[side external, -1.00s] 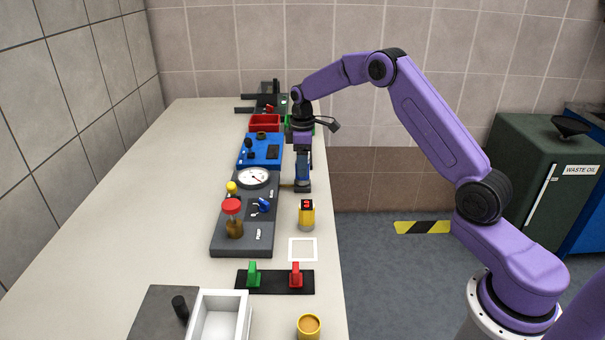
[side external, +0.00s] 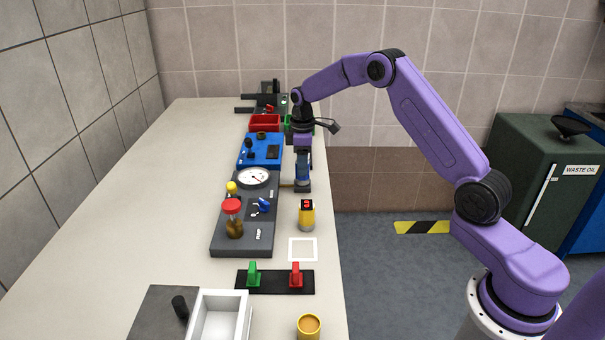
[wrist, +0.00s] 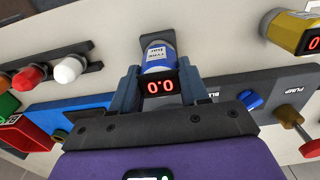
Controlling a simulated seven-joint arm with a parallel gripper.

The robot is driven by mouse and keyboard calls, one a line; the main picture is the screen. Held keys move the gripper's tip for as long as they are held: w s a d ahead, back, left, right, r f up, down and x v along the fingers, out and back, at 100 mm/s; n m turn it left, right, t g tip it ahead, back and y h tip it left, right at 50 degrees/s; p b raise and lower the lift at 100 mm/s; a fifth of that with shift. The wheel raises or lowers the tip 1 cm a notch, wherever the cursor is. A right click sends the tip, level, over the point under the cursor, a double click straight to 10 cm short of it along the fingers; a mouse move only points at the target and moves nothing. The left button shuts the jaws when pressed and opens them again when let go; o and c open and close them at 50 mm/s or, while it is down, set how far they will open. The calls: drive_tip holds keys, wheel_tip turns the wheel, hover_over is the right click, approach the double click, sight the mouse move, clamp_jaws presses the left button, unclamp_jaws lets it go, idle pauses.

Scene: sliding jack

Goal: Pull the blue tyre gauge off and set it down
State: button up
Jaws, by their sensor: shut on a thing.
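The blue tyre gauge (wrist: 158,55) has a white label and a red 0.0 display, seen in the wrist view. My gripper (wrist: 158,88) is shut on it, with one finger on each side of its body. In the side external view my gripper (side external: 302,170) points down at the right edge of the dark pump panel (side external: 227,243). There the fingers mostly cover the gauge. A thin brass stem (side external: 287,186) runs from the panel toward the gauge. I cannot tell whether the two are still joined.
A yellow gauge (side external: 306,216) stands nearer the camera, beside the panel. A white square outline (side external: 302,249) lies empty in front of it. The bench's left side is clear.

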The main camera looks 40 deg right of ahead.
drive_tip(key=shift+r, duration=0.75)
idle(0.7)
drive_tip(key=shift+r, duration=1.4)
